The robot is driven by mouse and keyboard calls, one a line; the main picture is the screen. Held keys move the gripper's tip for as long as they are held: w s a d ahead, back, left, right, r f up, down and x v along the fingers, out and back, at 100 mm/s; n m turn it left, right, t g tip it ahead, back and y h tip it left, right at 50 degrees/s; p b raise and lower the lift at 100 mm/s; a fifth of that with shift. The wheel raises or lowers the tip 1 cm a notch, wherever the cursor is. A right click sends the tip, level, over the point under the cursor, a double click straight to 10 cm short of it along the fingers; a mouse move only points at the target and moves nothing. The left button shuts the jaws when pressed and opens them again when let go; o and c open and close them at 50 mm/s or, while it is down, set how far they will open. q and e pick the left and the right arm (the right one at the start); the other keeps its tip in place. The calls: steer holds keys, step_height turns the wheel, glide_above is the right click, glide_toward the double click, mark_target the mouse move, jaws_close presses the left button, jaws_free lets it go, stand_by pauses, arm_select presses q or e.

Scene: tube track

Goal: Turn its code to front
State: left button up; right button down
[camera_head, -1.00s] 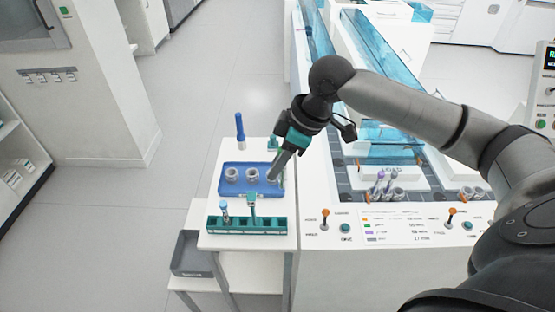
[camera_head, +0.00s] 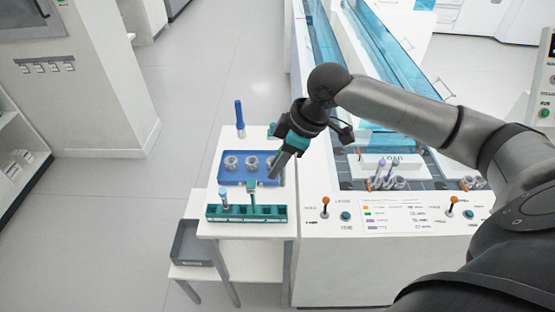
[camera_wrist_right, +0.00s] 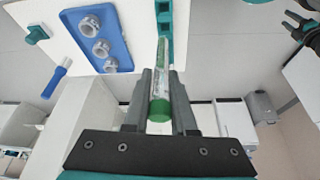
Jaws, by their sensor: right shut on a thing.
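My right gripper (camera_head: 273,177) is shut on a tube (camera_wrist_right: 160,84) with a green cap (camera_wrist_right: 159,110), seen in the right wrist view. The tube is clear with a pale, greenish body and points away from the wrist. I cannot make out a code on it. In the head view the gripper hangs at the right end of the blue tray (camera_head: 222,180), near the rightmost grey holder (camera_head: 270,162), and the tube is hard to see. Dark parts at the right edge of the wrist view may be my left gripper (camera_wrist_right: 294,27); its state is unclear.
A grey bin (camera_head: 191,243) is lower left. The white machine (camera_head: 370,260) is close on the right.

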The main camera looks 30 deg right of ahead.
steer(key=shift+f+b, duration=2.1)
steer(key=shift+f, duration=4.45)
steer(key=shift+r+n+y, duration=0.1)
steer(key=shift+n+y, duration=0.2)
steer(key=shift+n, duration=0.5)
steer(key=n+g, duration=0.1)
steer(key=n, duration=0.1)
steer(key=shift+s+n, duration=0.15)
steer(key=shift+n, duration=0.15)
steer(key=n+g, duration=0.1)
steer(key=n, duration=0.1)
steer(key=n+g+b, duration=0.1)
steer(key=n, duration=0.2)
steer(key=shift+s+y, duration=0.2)
steer(key=shift+y, duration=0.2)
steer(key=n+g, duration=0.1)
steer(key=n, duration=0.1)
steer(key=n+g+b, duration=0.1)
steer(key=n, duration=0.1)
steer(key=n+h, duration=0.1)
steer(key=n, duration=0.2)
steer(key=shift+s+g+b, duration=0.3)
steer(key=shift+g, duration=0.1)
steer(key=n, duration=0.2)
steer(key=n+g+h, duration=0.1)
steer(key=n, duration=0.1)
steer(key=shift+s+d, duration=0.1)
steer(key=shift+s, duration=0.1)
